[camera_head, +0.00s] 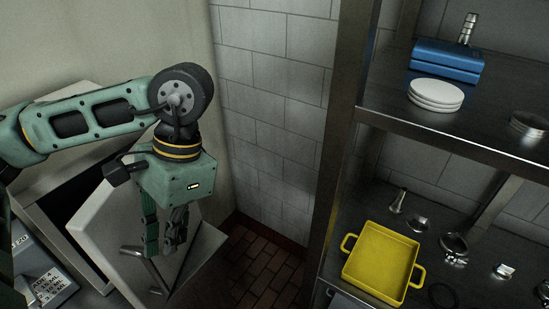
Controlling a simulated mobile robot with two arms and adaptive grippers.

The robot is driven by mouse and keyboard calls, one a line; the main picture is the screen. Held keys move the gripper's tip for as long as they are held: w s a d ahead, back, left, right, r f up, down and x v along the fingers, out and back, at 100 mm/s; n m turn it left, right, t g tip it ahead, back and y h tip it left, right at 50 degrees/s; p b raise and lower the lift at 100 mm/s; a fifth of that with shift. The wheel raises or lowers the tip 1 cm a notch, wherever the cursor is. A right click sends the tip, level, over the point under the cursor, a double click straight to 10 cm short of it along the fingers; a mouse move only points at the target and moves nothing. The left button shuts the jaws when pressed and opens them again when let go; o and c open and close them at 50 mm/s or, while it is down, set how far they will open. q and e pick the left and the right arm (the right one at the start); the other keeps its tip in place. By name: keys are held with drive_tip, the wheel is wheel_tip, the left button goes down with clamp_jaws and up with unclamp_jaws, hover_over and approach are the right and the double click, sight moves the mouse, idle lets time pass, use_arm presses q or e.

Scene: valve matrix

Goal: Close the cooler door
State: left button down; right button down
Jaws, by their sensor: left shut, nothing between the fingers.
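The cooler door (98,226) is a pale panel at the lower left, standing open at an angle. A dark gap of the cooler's inside shows to its left. A grey metal bar handle (150,268) sits on the door's front face. My left gripper (172,250) hangs down in front of the door, close to the handle, with its fingers together and nothing between them. I cannot tell whether the fingers touch the door. My right gripper is not in view.
A metal shelf unit (342,135) stands at the right. It holds a yellow tray (378,262), a blue block (446,62), white discs (436,94) and several metal fittings. The brown tiled floor (262,265) between door and shelf is clear.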

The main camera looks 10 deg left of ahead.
sight(106, 189)
use_arm(q)
drive_tip(key=s+a+p, duration=0.1)
drive_tip(key=a, duration=0.4)
drive_tip(key=s+a+p, duration=0.1)
drive_tip(key=a, duration=0.2)
drive_tip(key=shift+s+a+r+p, duration=0.1)
drive_tip(key=shift+s+a+p, duration=0.15)
drive_tip(key=shift+s+p, duration=0.1)
drive_tip(key=shift+a, duration=0.85)
drive_tip(key=shift+v, duration=5.9)
drive_tip(key=shift+w, duration=0.1)
